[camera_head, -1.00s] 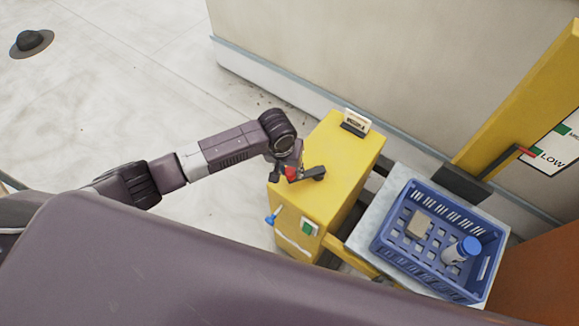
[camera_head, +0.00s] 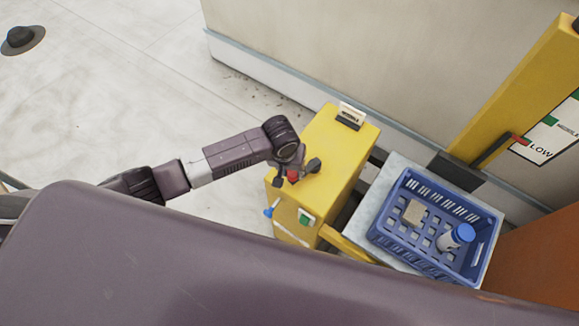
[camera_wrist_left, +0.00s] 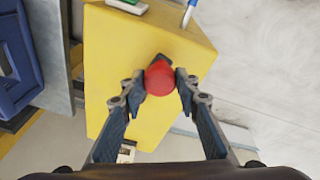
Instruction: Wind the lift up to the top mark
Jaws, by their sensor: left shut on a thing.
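My left gripper (camera_head: 294,172) is over the top of the yellow winch box (camera_head: 345,150). Its two fingers are shut on the red crank knob (camera_wrist_left: 159,78), which sits between the fingertips in the left wrist view. A dark crank part (camera_wrist_left: 161,62) shows just beyond the knob; the rest is mostly hidden. The yellow lift mast (camera_head: 520,85) at the right carries a white scale with LOW printed on it. A red pointer (camera_head: 520,140) is beside the scale near LOW. The top of the scale is outside the view. My right gripper is not in view.
A blue crate (camera_head: 398,243) on the pale lift platform (camera_head: 384,179) holds a tan block (camera_head: 414,212) and a blue-capped bottle (camera_head: 450,238). A wall runs behind. Open floor lies left.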

